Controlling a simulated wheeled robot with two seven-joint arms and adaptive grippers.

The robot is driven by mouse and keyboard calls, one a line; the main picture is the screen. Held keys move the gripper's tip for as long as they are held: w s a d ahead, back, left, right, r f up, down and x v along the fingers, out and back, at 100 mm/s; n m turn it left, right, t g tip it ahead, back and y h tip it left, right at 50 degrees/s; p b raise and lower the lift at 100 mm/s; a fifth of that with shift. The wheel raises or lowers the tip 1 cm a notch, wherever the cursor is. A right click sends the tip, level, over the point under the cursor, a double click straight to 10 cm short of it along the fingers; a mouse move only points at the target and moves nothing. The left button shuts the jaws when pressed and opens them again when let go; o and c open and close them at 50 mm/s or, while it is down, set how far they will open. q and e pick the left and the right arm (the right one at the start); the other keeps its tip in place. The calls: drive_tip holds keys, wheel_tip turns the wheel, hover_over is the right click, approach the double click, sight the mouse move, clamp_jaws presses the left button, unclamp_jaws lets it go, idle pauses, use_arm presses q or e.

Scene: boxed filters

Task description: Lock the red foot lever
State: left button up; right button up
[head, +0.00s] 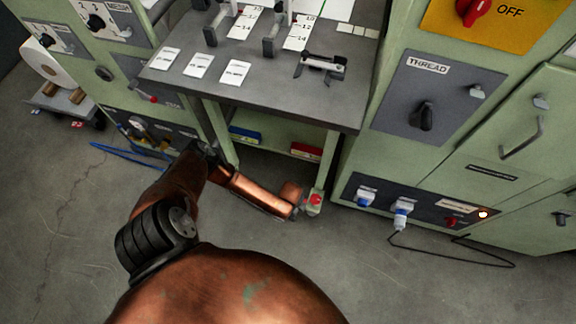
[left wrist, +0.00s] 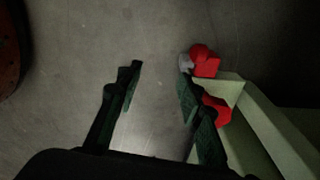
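The red foot lever (head: 315,199) shows as a small red spot low at the front leg of the pale green bench, just beyond the end of my left arm. In the left wrist view a red part (left wrist: 206,62) sits at the end of the pale green frame, with a small grey part beside it. A second red piece (left wrist: 216,110) is partly hidden behind the right finger. My left gripper (left wrist: 158,72) is open, with bare floor between its fingers. Its right finger is close to the red parts; I cannot tell whether it touches. My right gripper is not in view.
The bench's dark top (head: 270,90) carries cards and fixtures. Blue (head: 245,135) and red (head: 306,151) bins sit on its lower shelf. A green cabinet (head: 425,110) stands right, with plugs and a black cable (head: 455,256) on the floor. Floor left of the gripper is clear.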

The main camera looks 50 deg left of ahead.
use_arm(q)
drive_tip(key=shift+y, duration=0.5)
drive_tip(key=a, duration=0.1)
drive_tip(key=w+a+r, duration=0.2)
drive_tip(key=shift+w+a, duration=0.2)
drive_tip(key=shift+a, duration=0.15)
drive_tip(key=shift+a+f, duration=0.1)
drive_tip(key=shift+a, duration=0.1)
drive_tip(key=shift+f, duration=0.25)
wheel_tip(320, 180, down, 3)
drive_tip(key=shift+w+r+b, duration=0.1)
drive_tip(key=shift+w+b, duration=0.05)
drive_tip(key=shift+b, duration=0.8)
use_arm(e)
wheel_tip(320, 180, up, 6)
use_arm(q)
drive_tip(key=f+b, duration=0.2)
drive_tip(key=f, duration=0.1)
drive_tip(key=shift+w+f, duration=0.2)
drive_tip(key=shift+f, duration=0.1)
drive_tip(key=shift+w+f, duration=0.1)
drive_tip(key=shift+f, duration=0.2)
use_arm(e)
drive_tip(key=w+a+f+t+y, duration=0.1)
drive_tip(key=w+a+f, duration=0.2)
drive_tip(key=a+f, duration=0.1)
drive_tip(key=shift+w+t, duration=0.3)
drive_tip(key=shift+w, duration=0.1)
